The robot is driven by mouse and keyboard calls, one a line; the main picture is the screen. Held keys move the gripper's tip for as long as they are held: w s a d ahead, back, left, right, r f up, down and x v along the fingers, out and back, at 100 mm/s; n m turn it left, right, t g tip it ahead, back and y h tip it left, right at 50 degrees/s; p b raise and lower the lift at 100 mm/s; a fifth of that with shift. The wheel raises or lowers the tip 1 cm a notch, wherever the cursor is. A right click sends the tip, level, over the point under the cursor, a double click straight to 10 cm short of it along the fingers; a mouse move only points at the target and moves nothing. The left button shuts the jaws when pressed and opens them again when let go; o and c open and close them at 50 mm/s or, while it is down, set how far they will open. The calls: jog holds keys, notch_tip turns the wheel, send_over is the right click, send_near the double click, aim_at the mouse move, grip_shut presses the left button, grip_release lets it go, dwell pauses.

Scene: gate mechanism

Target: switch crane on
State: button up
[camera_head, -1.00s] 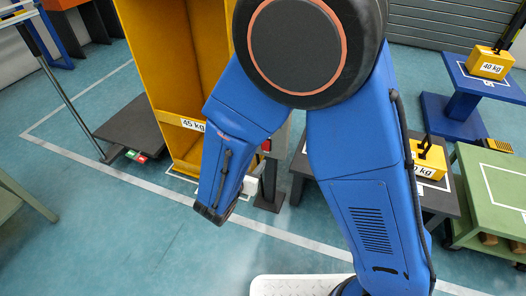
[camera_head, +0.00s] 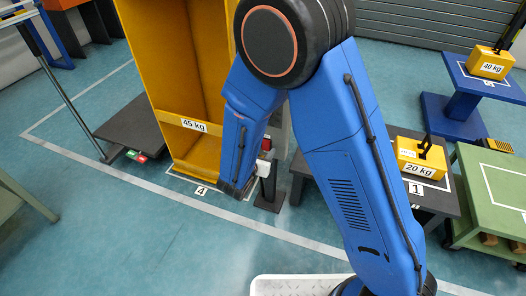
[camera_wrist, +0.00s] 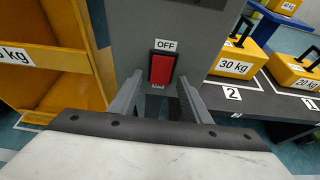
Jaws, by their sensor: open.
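The grey control box (camera_wrist: 196,40) fills the middle of the wrist view. It bears a red rocker switch (camera_wrist: 162,68) with a label reading OFF above it and a small label below, partly unclear. My gripper (camera_wrist: 160,92) is open and empty, its two grey fingers on either side just below the switch and pointing at the box. Whether the fingers touch it I cannot tell. In the head view the red switch (camera_head: 266,144) shows on the post beside my forearm, and my gripper is mostly hidden behind my arm.
A tall yellow frame marked 45 kg (camera_head: 184,100) stands left of the post. To the right, a dark table holds yellow weights, a 30 kg one (camera_wrist: 238,62) and a 20 kg one (camera_head: 418,160). A green table (camera_head: 490,190) stands farther right. Open floor lies front left.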

jog(key=c, duration=1.1)
jog(key=shift+o, duration=0.3)
jog(key=shift+f+t+h, duration=0.4)
jog(key=shift+t, duration=0.5)
jog(key=shift+w+f+t, duration=0.1)
jog(key=shift+t, duration=0.4)
jog(key=o, duration=1)
jog(key=shift+o, duration=0.2)
